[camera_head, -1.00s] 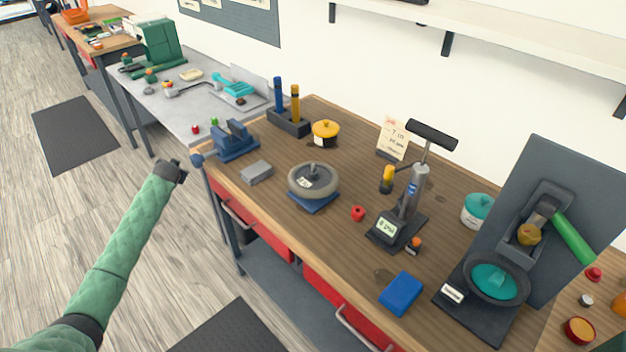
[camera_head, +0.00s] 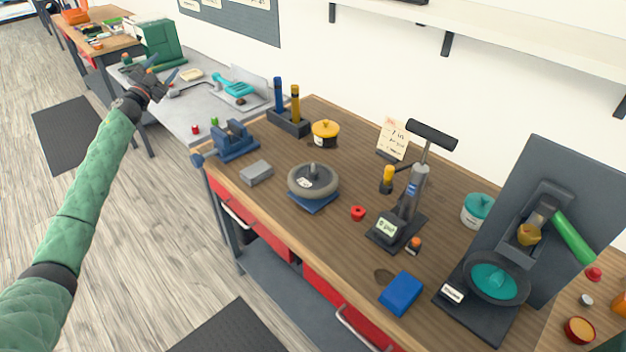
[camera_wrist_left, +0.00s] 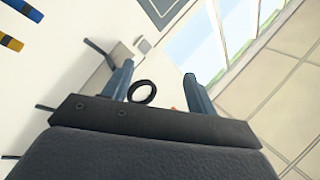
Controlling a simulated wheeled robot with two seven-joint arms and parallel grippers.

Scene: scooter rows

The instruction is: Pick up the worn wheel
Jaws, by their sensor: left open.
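The worn wheel (camera_head: 313,181), a grey tyre with a dark hub, a short upright axle and a small white label, lies flat on a blue pad (camera_head: 321,205) on the wooden bench. My left gripper (camera_head: 162,70) is open and empty, raised in front of the grey table, well to the left of the wheel. In the left wrist view its two blue-grey fingers (camera_wrist_left: 157,84) stand apart, with a wall, windows and a dark ring behind them. The wheel does not show there. My right gripper is not in view.
A blue vise (camera_head: 236,141), a grey block (camera_head: 257,173) and a yellow-lidded pot (camera_head: 326,133) stand near the wheel. A pump with a gauge (camera_head: 408,205) stands to its right. Open floor lies left of the bench.

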